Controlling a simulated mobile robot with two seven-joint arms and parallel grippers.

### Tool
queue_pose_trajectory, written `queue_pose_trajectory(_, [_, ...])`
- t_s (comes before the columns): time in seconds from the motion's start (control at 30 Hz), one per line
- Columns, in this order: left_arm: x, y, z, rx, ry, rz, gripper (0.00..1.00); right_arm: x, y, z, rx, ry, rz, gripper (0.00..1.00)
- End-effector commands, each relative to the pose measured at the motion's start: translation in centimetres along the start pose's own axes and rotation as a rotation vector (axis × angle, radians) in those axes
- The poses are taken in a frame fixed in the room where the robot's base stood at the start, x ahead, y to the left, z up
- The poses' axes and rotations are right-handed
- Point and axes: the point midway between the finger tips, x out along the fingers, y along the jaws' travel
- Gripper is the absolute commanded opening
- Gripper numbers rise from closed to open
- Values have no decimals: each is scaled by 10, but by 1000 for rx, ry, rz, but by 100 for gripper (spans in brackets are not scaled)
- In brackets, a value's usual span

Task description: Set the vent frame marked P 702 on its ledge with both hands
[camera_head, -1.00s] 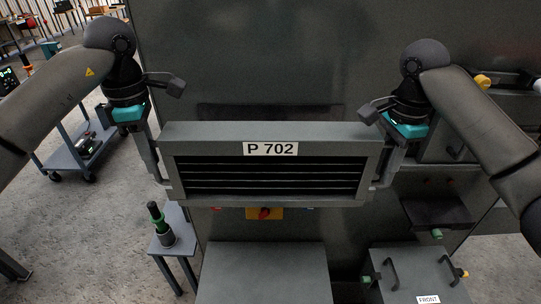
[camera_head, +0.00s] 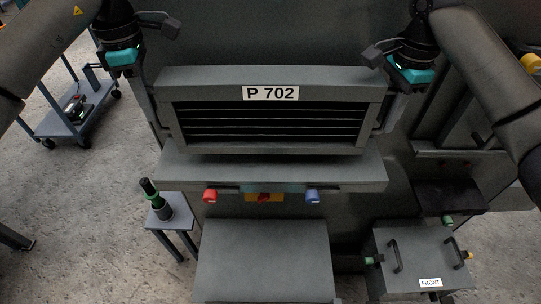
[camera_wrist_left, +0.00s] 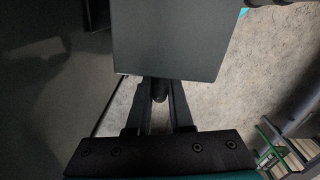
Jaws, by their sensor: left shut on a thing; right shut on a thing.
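The grey vent frame (camera_head: 270,84) with dark slats and the label P 702 is upright and level in the head view. The ledge (camera_head: 270,175) runs along the panel just below it, with a dark shadow under the frame; I cannot tell whether they touch. My left gripper (camera_head: 160,132) is shut on the frame's left end, and my right gripper (camera_head: 383,120) is shut on its right end. In the left wrist view, the left fingers (camera_wrist_left: 159,95) meet the frame's flat grey end (camera_wrist_left: 180,40). The frame's back is hidden.
A red knob (camera_head: 210,195) and a blue knob (camera_head: 312,196) sit under the ledge. A grey bench (camera_head: 264,260) stands below. A small stand (camera_head: 172,212) with a green-ringed tool is at left; a box marked FRONT (camera_head: 420,258) is at right.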

Motion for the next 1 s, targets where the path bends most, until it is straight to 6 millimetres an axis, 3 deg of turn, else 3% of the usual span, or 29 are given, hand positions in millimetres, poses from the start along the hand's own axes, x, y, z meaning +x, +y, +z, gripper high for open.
queue_pose_trajectory(0.37, [4,0,1,1,-3,1,0,4,-1,2,-5,-3,-7,0])
queue_pose_trajectory(1.0, [29,0,1,1,-3,1,0,28,-1,2,-5,-3,-7,0])
